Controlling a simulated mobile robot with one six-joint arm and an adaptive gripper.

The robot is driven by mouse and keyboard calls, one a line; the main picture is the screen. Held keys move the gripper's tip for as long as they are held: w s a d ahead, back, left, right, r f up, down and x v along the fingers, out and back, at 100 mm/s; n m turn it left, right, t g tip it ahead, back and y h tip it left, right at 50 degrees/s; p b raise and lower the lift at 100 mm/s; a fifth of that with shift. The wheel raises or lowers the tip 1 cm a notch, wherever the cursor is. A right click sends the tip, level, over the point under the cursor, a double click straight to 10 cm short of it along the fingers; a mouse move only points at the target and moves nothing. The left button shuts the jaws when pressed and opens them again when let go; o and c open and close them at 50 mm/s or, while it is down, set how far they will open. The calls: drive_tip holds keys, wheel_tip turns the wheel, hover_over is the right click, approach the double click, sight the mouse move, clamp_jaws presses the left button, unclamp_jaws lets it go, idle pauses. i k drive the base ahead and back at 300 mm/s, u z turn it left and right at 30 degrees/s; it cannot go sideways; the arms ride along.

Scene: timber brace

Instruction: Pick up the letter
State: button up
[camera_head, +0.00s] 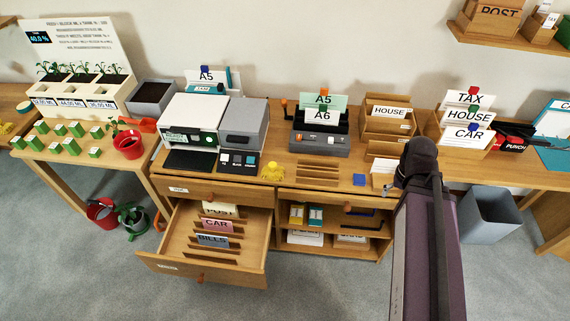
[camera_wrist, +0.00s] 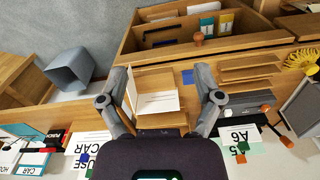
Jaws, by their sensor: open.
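My gripper (camera_wrist: 161,78) is open in the wrist view, with its two grey fingers spread apart over the desk. A white paper piece (camera_wrist: 157,102), which looks like the letter, lies on a wooden holder between the fingers, with a narrow white upright part at its left. Neither finger visibly grips it. In the head view a white piece (camera_head: 382,181) shows on the desk just left of my arm, partly hidden by it. My gripper's fingers cannot be made out there.
The open drawer (camera_head: 160,254) holds folders marked POST, CAR and BILLS. A HOUSE box (camera_head: 390,126) and a stack of TAX and CAR cards (camera_head: 468,134) stand behind. A grey bin (camera_head: 490,216) is on the floor.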

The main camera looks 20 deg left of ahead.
sight(204, 240)
drive_tip(key=u, duration=1.35)
drive_tip(key=k, duration=0.5)
drive_tip(key=u, duration=0.35)
drive_tip(key=i, duration=0.5)
drive_tip(key=u, duration=0.05)
